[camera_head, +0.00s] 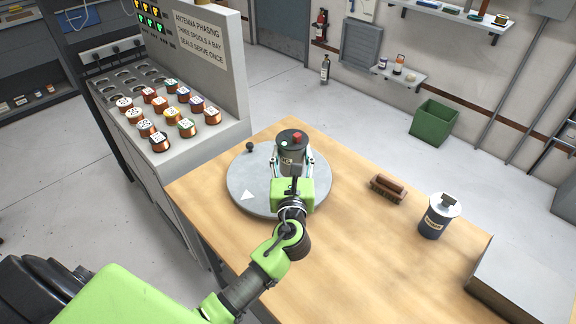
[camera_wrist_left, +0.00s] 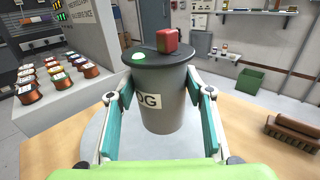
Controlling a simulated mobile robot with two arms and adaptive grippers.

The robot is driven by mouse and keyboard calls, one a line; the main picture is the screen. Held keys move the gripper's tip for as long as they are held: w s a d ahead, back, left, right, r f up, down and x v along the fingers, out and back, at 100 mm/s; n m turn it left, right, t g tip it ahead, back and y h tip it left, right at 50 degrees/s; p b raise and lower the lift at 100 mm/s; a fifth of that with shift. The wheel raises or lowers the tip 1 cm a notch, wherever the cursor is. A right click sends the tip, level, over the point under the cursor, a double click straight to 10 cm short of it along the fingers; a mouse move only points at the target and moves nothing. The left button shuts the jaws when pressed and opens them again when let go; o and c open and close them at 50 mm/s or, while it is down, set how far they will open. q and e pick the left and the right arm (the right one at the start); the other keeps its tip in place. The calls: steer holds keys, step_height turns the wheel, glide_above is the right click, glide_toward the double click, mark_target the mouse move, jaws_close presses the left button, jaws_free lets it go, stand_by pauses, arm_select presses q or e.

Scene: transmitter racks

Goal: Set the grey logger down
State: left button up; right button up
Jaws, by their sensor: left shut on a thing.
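The grey logger (camera_head: 290,160) is a grey canister with a dark lid, a red block on top and a pale label. In the left wrist view the grey logger (camera_wrist_left: 166,97) stands upright between the fingers, with a green light on its lid. My left gripper (camera_head: 291,163) is shut on it, one finger on each side. It is over the round grey turntable (camera_head: 250,180) on the wooden table. I cannot tell whether its base touches the turntable; the gripper and the viewing angle hide it. The turntable has a white triangle and a small black knob. My right gripper is not in view.
A brown brush (camera_head: 388,188) and a dark blue canister with a white lid (camera_head: 439,216) stand right of the turntable. A grey box (camera_head: 525,280) is at the right table edge. A rack (camera_head: 180,120) with several copper spools adjoins at left. The table front is clear.

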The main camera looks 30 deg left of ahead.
arm_select(q)
steer(key=w+f, duration=0.1)
steer(key=w+a+f, duration=0.1)
steer(key=f, duration=0.1)
steer(key=w+a+f, duration=0.1)
steer(key=f, duration=0.1)
steer(key=shift+w+a+f+b, duration=0.1)
steer(key=shift+a+b, duration=0.15)
steer(key=shift+b, duration=0.1)
step_height(320, 180, down, 3)
steer(key=shift+f, duration=0.15)
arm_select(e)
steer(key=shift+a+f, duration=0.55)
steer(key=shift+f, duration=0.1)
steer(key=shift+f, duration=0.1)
arm_select(q)
steer(key=o, duration=1)
steer(key=shift+f, duration=0.2)
steer(key=shift+c, duration=0.2)
steer(key=o, duration=0.4)
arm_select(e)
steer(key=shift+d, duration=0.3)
arm_select(q)
steer(key=shift+r, duration=0.15)
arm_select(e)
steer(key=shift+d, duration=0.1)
